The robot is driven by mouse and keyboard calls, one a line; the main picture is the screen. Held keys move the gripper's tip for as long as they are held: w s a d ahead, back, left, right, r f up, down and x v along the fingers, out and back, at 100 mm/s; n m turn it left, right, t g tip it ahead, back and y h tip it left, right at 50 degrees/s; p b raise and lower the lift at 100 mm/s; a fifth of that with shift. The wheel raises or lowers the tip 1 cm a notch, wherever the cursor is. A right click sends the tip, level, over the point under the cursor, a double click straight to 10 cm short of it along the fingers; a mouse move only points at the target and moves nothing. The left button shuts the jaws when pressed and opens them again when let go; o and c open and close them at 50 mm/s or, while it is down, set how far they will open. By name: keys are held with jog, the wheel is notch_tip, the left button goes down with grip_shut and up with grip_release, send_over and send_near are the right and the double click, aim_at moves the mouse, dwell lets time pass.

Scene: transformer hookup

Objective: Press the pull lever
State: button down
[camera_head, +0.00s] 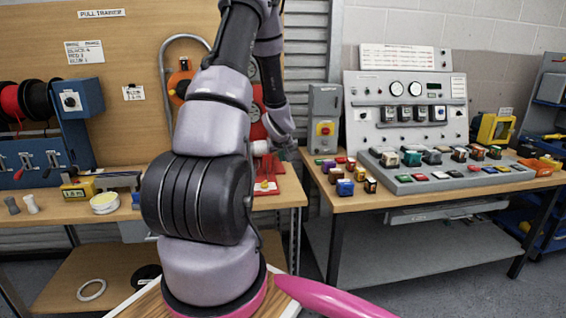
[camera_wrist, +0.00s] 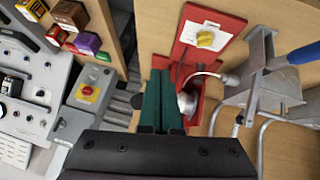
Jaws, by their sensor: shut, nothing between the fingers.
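My gripper (camera_wrist: 161,74) has green fingers that are together and empty. They point down beside a red fixture (camera_wrist: 200,84) on the wooden bench. A thin curved pale lever (camera_wrist: 206,74) with rounded metal ends shows at this fixture, just right of the fingertips. I cannot tell whether the fingers touch it, or whether it is the pull lever. In the head view my arm hides much of the fixture, and the fingers cannot be made out.
A metal bracket (camera_wrist: 262,84) with a blue handle (camera_wrist: 301,53) stands close right of the fingers in the wrist view. A grey box with a red button (camera_head: 325,129) stands on the right bench, beside a control console (camera_head: 405,110). A gap separates the benches.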

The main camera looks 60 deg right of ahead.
jog(key=a+r, duration=0.1)
jog(key=s+a+r, duration=0.1)
jog(key=shift+s+a+r, duration=0.1)
jog(key=shift+s+a, duration=0.2)
dwell(0.8)
